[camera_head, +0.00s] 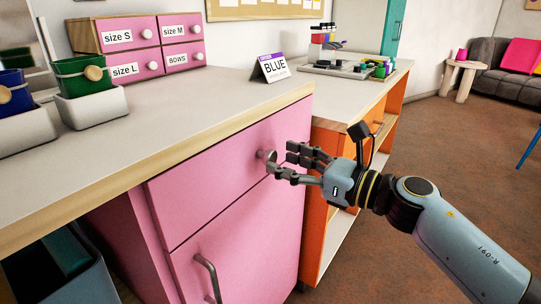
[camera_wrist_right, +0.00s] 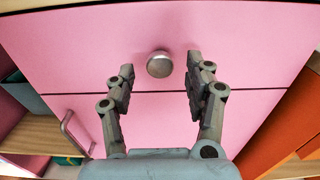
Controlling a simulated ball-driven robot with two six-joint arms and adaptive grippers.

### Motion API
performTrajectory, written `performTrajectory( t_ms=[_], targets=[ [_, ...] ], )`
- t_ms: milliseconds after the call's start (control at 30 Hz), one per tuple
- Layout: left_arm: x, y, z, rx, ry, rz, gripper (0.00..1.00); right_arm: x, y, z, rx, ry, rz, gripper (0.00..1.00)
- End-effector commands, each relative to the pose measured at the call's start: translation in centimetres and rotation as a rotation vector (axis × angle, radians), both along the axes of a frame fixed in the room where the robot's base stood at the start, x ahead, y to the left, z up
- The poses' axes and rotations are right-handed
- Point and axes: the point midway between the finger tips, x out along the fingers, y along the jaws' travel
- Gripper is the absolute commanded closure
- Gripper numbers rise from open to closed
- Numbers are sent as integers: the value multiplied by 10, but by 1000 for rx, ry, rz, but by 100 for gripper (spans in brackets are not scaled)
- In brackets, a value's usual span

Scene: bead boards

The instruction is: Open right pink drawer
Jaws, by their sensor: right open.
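The right pink drawer (camera_head: 225,160) is the upper front of the pink cabinet under the counter. It looks closed, its front flush with the cabinet. Its round metal knob (camera_head: 266,155) is near the middle of the front. My right gripper (camera_head: 283,160) is open in front of the drawer, its fingers close to the knob. In the right wrist view the knob (camera_wrist_right: 159,64) shows between the two spread fingertips, slightly beyond them, and no contact is visible. My left gripper is not in view.
A cabinet door with a bar handle (camera_head: 208,277) is below the drawer. An orange shelf unit (camera_head: 325,190) stands to the right. On the counter are a BLUE sign (camera_head: 271,67), a green bin (camera_head: 84,77) and small labelled pink drawers (camera_head: 133,52).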

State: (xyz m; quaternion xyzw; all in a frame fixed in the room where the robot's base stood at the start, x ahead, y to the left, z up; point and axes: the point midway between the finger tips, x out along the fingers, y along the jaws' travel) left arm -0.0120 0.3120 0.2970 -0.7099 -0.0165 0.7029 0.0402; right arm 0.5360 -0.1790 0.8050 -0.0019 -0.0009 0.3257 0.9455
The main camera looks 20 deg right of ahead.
Motion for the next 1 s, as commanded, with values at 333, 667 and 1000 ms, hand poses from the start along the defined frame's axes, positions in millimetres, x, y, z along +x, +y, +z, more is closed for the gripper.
performTrajectory(
  t_ms=[333,667,1000],
  targets=[
    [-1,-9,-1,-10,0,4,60,31,25,-1,2,3,-1,47],
    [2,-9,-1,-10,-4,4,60,32,25,-1,3,3,-1,55],
    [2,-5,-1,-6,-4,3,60,32,25,-1,3,3,-1,99]
  ],
)
